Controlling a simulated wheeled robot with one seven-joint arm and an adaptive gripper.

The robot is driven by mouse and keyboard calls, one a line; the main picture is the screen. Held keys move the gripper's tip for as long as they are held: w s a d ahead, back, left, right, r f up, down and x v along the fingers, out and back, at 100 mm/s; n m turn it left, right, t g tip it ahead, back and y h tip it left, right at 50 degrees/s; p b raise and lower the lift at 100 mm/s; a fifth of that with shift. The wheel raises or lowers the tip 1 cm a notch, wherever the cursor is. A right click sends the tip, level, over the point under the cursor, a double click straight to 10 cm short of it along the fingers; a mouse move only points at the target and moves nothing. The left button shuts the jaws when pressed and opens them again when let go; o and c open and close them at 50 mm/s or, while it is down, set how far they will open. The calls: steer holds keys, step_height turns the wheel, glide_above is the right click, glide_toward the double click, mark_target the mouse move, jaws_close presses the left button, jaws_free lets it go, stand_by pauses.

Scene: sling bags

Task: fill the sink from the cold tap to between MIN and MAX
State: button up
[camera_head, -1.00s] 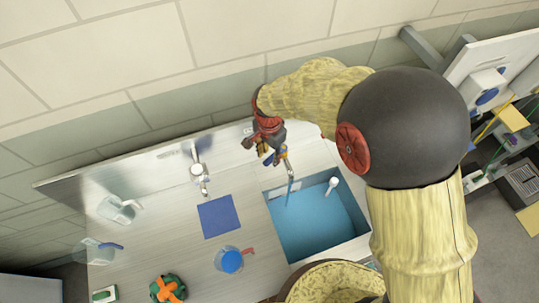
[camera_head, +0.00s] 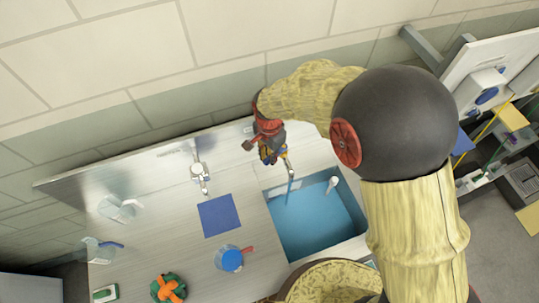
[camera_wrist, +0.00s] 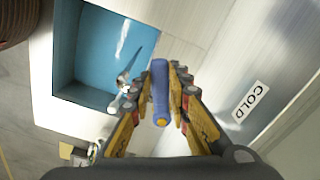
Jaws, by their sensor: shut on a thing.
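My gripper (camera_head: 268,153) is at the tap behind the sink. In the wrist view my gripper (camera_wrist: 161,95) has its yellow fingers closed on both sides of the blue tap lever (camera_wrist: 160,85). A COLD label (camera_wrist: 250,105) is on the surface beside it. The tap spout (camera_head: 288,166) reaches over the sink's back edge. The sink (camera_head: 362,243) holds blue water (camera_head: 315,225), which also shows in the wrist view (camera_wrist: 95,65). A thin stream seems to fall below the spout. A pale strip (camera_head: 286,188) is on the sink's back wall; its marks are too small to read.
A white upright piece (camera_head: 332,184) stands in the sink. Left on the counter are a second tap (camera_head: 199,176), a blue mat (camera_head: 219,216), a blue-topped jug (camera_head: 231,259), clear containers (camera_head: 120,209) and a green-orange object (camera_head: 169,288). My arm covers the right side.

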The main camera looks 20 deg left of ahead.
jaws_close()
steer(key=shift+w+a+m+b, duration=0.45)
steer(key=shift+a+m+b, duration=0.15)
steer(key=shift+m, duration=0.65)
steer(key=shift+w+a+m+b, duration=0.45)
steer(key=shift+a+m, duration=0.15)
steer(key=shift+m, duration=0.65)
steer(key=o, duration=0.8)
jaws_free()
step_height(320, 180, up, 12)
